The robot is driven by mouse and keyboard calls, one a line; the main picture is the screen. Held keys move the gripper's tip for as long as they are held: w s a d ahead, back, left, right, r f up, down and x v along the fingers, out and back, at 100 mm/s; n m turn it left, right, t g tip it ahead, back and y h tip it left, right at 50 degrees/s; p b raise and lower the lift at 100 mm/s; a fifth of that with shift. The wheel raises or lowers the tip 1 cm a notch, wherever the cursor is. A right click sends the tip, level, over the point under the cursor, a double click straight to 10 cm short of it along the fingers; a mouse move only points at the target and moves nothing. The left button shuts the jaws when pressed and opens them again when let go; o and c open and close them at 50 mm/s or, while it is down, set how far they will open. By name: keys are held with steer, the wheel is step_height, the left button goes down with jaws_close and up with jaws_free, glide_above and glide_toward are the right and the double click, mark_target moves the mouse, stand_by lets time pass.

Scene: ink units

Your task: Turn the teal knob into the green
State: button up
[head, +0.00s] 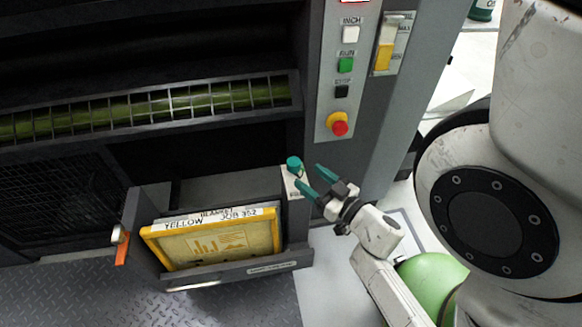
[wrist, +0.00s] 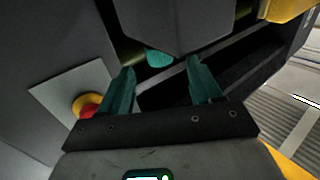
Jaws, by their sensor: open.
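The teal knob (head: 294,163) sits on top of a small pale post with a light plate (head: 291,182) at the right end of the drawer-like tray. Markings on this plate are too small to read, and I cannot make out a green zone there. My gripper (head: 308,175) is open and empty, its teal fingers pointing at the knob from the right, a little apart from it. In the wrist view the knob (wrist: 159,58) shows beyond and between the open fingertips (wrist: 160,70), partly hidden by a dark block.
A control panel above has white, green (head: 345,65) and black buttons and a red emergency button (head: 339,128), which also shows in the wrist view (wrist: 89,111). The open tray (head: 235,270) holds a yellow-framed screen (head: 215,243). An orange-handled lever (head: 121,248) is at its left.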

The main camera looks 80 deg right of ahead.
mark_target(299, 169)
steer(key=b+x, duration=0.1)
steer(key=x, duration=0.6)
steer(key=shift+w, duration=0.1)
steer(key=c, duration=0.9)
